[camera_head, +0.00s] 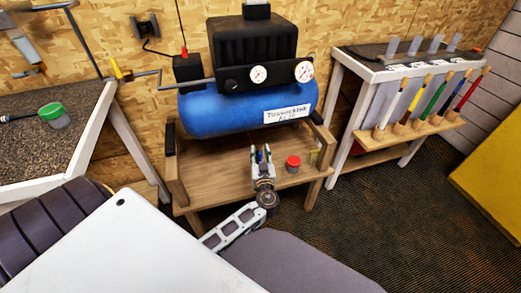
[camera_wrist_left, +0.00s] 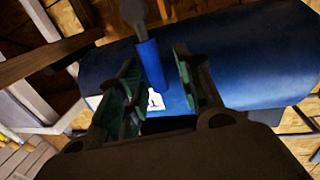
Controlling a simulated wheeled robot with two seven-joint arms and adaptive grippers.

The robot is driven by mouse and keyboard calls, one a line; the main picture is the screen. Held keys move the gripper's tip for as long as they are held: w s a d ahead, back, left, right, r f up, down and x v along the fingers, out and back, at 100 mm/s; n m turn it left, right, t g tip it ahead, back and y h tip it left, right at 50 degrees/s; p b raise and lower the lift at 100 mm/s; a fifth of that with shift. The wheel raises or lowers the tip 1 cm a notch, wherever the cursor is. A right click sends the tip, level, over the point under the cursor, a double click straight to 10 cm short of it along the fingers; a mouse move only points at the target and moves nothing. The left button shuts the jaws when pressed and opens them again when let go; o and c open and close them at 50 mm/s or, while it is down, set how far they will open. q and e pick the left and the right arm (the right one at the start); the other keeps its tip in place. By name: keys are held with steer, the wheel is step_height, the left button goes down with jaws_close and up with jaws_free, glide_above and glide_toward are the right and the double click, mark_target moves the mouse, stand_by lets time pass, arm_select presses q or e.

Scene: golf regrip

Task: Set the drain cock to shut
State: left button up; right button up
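The blue compressor tank (camera_head: 215,115) lies on a wooden stand (camera_head: 215,170). My left gripper (camera_head: 261,150) points up at the tank's underside. In the left wrist view, the tank's underside (camera_wrist_left: 245,60) fills the upper right. A blue lever with a grey round end, apparently the drain cock (camera_wrist_left: 150,65), stands between the open fingers of my left gripper (camera_wrist_left: 156,60). I cannot tell whether either finger touches it. A white tag (camera_wrist_left: 156,101) with a dark mark sits beside the lever's lower end. My right gripper is not in view.
A rack of coloured-handled tools (camera_head: 430,130) stands at right. The carpet in front is clear.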

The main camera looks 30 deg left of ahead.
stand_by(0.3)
arm_select(q)
jaws_close()
stand_by(0.5)
